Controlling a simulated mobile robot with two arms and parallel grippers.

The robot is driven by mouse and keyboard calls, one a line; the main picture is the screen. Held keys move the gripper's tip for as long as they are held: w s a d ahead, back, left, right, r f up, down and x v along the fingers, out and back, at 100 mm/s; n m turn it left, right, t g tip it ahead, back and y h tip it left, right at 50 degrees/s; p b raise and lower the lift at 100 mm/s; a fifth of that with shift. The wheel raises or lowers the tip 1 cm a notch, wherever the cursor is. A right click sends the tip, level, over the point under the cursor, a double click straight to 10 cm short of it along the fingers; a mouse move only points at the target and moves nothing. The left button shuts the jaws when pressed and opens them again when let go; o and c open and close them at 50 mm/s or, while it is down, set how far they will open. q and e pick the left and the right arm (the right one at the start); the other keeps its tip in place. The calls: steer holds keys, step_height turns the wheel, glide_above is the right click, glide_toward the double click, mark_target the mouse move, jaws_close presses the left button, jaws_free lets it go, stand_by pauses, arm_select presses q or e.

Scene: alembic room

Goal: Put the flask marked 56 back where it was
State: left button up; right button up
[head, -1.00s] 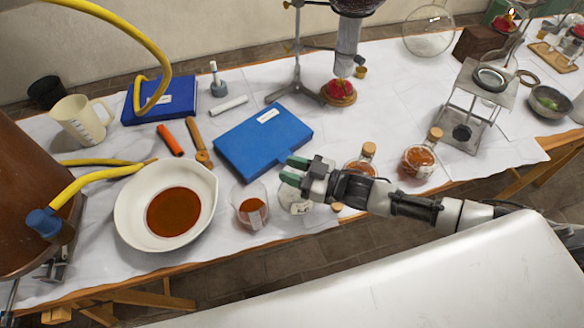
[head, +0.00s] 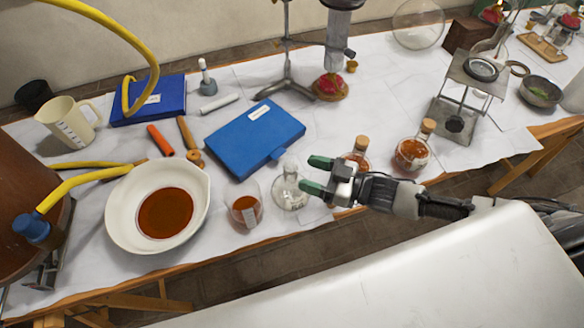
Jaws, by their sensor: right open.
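My right gripper (head: 316,175) is open, with green fingertips pointing left and nothing between them. Two corked flasks with orange-brown contents stand at the table's front: one (head: 357,157) partly behind my right gripper, the other (head: 411,154) further right. The number 56 is not legible on any flask. My left gripper is not in view.
A beaker of orange liquid (head: 244,207) and a white bowl (head: 115,222) of orange liquid stand left of the clear flask. A blue case (head: 250,140) lies behind it. A metal stand (head: 464,95) is at right. The table's front edge runs close by.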

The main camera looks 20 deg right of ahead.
steer(key=shift+b+v, duration=0.3)
steer(key=shift+v, duration=2.35)
